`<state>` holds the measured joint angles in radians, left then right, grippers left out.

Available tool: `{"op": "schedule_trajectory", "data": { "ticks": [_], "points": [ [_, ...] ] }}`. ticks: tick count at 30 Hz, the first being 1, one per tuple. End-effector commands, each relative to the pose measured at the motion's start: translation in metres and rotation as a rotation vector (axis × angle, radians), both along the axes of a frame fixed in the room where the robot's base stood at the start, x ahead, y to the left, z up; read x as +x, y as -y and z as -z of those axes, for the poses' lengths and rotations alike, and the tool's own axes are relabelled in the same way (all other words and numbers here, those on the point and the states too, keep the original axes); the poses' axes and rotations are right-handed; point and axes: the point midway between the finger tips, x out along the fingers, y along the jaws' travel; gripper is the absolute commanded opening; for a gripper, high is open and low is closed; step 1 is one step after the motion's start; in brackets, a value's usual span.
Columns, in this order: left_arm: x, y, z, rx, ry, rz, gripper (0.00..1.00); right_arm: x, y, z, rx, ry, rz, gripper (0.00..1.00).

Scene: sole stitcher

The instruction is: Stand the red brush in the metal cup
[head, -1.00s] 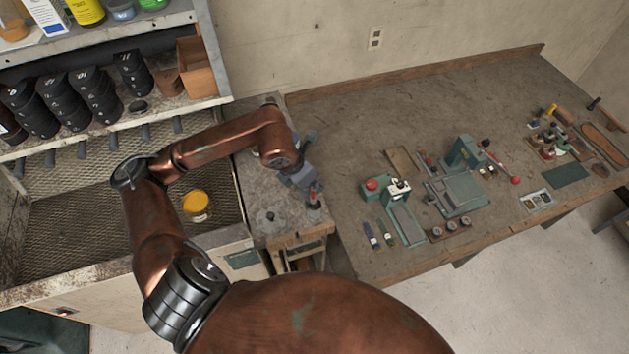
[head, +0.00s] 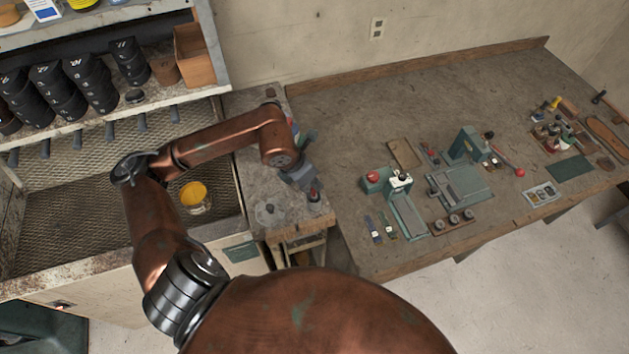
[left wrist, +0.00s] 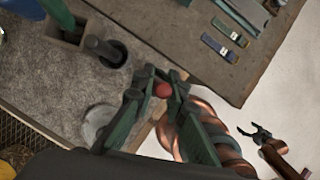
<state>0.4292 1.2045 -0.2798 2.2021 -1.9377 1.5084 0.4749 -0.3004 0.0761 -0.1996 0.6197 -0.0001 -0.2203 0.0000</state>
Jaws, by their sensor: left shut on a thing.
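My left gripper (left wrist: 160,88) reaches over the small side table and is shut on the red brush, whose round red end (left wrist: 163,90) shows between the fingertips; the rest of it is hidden. In the head view the left gripper (head: 312,190) is near the table's front right corner, with its fingers hard to make out. A dark, round, cup-like holder (left wrist: 118,60) with a black upright piece in it stands on the table, up and left of the fingers in the left wrist view. It may be the metal cup. My right gripper is out of the head view.
A grey round lid-like thing (head: 270,213) lies on the side table, left of the gripper. A wooden box (left wrist: 60,33) with a green thing stands beyond the dark holder. A yellow-topped jar (head: 195,197) sits to the left. The workbench (head: 340,120) with several tools is at right.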

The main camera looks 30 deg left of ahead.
Motion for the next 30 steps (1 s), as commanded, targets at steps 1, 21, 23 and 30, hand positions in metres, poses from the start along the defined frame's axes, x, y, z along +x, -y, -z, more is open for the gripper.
{"op": "schedule_trajectory", "data": {
  "ticks": [1, 21, 23, 30],
  "points": [
    [0.0, 0.0, 0.0, 0.0, 0.0, 0.0, 0.14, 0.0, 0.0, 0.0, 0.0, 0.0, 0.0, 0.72],
    [-0.003, -0.001, -0.008, 0.001, 0.001, 0.001, 0.33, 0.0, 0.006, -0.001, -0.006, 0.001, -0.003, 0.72],
    [-0.005, -0.003, -0.016, 0.003, 0.002, -0.001, 0.33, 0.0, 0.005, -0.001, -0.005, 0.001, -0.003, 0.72],
    [-0.023, -0.01, -0.061, 0.004, 0.004, 0.0, 0.33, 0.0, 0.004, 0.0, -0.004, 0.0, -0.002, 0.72]
  ]
}}
